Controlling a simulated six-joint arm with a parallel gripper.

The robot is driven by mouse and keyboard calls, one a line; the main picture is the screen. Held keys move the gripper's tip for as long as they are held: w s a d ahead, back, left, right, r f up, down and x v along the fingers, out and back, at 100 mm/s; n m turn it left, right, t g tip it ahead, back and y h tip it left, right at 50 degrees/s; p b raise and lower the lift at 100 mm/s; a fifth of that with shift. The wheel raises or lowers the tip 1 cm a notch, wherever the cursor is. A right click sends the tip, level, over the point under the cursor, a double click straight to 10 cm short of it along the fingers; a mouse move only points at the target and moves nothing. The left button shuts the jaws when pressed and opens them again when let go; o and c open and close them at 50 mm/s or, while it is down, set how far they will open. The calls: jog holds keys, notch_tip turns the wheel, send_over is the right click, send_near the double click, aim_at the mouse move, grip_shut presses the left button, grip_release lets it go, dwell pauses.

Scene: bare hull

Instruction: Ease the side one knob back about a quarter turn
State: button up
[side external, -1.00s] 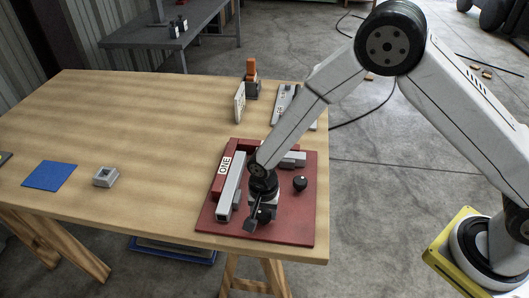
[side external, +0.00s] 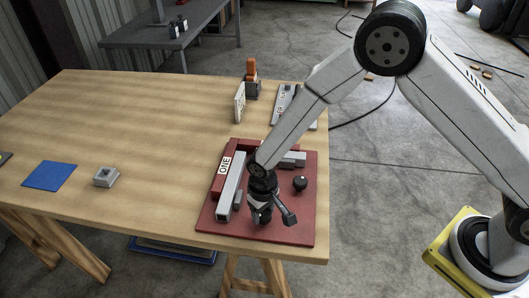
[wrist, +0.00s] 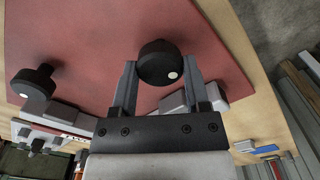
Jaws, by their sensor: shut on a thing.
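A dark red board (side external: 288,228) lies on the wooden table and carries a red raised edge with a white label ONE (side external: 224,165). A long grey bar (side external: 231,186) runs along that edge. My gripper (side external: 262,221) points down over the board beside this bar. In the wrist view my gripper (wrist: 160,80) is shut on a round black knob (wrist: 157,57) with a white dot, one finger on each side. This knob, taken as the side one knob, is mostly hidden in the side view. A second black knob (side external: 300,183) stands free to the right; it also shows in the wrist view (wrist: 35,78).
A small grey block (side external: 105,177) and a blue square (side external: 50,176) lie on the left of the table. A white panel (side external: 240,103), an orange-topped item (side external: 251,78) and a grey plate (side external: 287,103) stand behind the board. The table's middle is clear.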

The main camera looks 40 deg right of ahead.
aim_at(263, 213)
jog(key=n, duration=0.5)
jog(key=shift+n, duration=0.3)
dwell(0.4)
jog(key=o, duration=1.3)
jog(key=shift+r, duration=3.95)
